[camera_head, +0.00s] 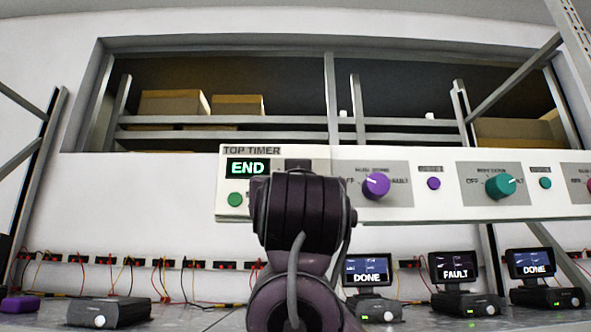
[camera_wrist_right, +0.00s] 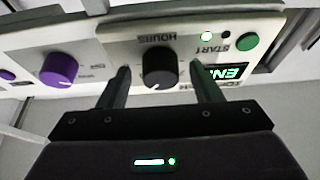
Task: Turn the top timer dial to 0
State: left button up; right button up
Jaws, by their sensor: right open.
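The top timer panel shows in the head view with its "TOP TIMER" label, a green "END" display (camera_head: 247,167) and a green button (camera_head: 235,199). My right arm covers the panel's dial area there. In the right wrist view the panel is upside down, and the black dial (camera_wrist_right: 159,66) sits beside the word HOURS. A small white mark shows on the dial's edge toward the bottom of the picture. My right gripper (camera_wrist_right: 160,80) is open, with one finger on each side of the dial; I cannot tell whether they touch it. My left gripper is not in view.
A purple knob (camera_head: 376,186) and a teal knob (camera_head: 500,186) sit on the same long panel to the right. Below, small screens (camera_head: 367,270) read DONE and FAULT on the bench. Boxes (camera_head: 172,103) stand on the shelf behind.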

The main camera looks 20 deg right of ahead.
jog(key=shift+w+d+r, duration=0.1)
jog(key=shift+w+r, duration=0.05)
jog(key=shift+w, duration=0.25)
jog(key=shift+s, duration=0.1)
jog(key=c, duration=1)
